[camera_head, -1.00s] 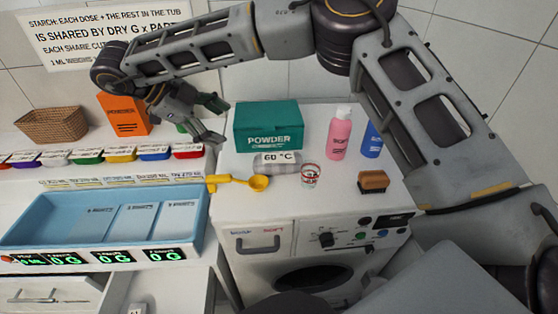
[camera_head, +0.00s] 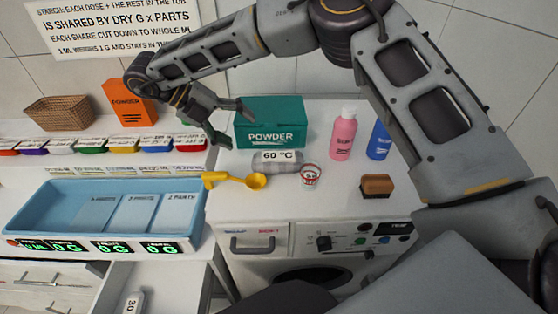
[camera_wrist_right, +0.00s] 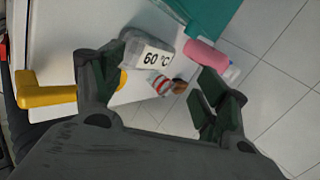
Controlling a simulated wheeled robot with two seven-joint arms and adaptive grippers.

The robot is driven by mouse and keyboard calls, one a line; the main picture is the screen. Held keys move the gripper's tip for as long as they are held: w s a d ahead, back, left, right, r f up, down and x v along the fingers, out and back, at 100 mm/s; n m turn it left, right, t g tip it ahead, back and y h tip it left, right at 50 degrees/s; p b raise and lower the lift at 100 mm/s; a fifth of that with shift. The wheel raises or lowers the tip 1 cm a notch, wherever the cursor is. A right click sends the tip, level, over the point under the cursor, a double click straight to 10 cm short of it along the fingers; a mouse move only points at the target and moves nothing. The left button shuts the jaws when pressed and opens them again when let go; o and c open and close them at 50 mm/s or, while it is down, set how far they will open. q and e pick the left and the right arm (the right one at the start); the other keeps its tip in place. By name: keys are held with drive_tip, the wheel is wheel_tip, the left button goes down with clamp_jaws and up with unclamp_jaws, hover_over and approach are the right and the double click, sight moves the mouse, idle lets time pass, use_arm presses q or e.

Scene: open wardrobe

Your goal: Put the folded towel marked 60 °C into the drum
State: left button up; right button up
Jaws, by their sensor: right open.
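The folded towel (camera_head: 289,167) is a grey roll with a white 60 °C label. It lies on top of the washing machine (camera_head: 335,207), in front of the green POWDER box (camera_head: 270,124). My right gripper (camera_head: 234,122) is open and empty, above and to the left of the towel, near the box's left side. In the right wrist view, the towel (camera_wrist_right: 148,40) shows beyond and between the spread fingers. The drum opening (camera_head: 310,276) is a dark round in the machine's front, partly cut off by my own body. My left gripper is not in view.
A red-and-white cup (camera_head: 310,176) stands close right of the towel. A yellow scoop (camera_head: 235,181) lies to its left. A pink bottle (camera_head: 342,135), a blue bottle (camera_head: 379,141) and a brown brush (camera_head: 377,186) stand to the right. A blue tray (camera_head: 50,206) is at the left.

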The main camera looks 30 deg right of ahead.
sight(271, 157)
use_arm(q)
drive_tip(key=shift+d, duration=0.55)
use_arm(e)
drive_tip(key=m, duration=1.4)
drive_tip(key=s+m+g, duration=0.1)
drive_tip(key=m, duration=0.5)
drive_tip(key=shift+s+a+f+m+y, duration=0.1)
drive_tip(key=shift+a+f+m+y, duration=0.15)
drive_tip(key=shift+a+m+y, duration=0.15)
drive_tip(key=shift+d+f, duration=0.1)
drive_tip(key=shift+d, duration=0.05)
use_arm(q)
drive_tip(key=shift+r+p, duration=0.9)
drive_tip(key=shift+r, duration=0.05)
use_arm(e)
drive_tip(key=shift+x, duration=4.2)
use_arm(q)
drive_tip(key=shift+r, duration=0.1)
use_arm(e)
drive_tip(key=shift+s+d, duration=0.1)
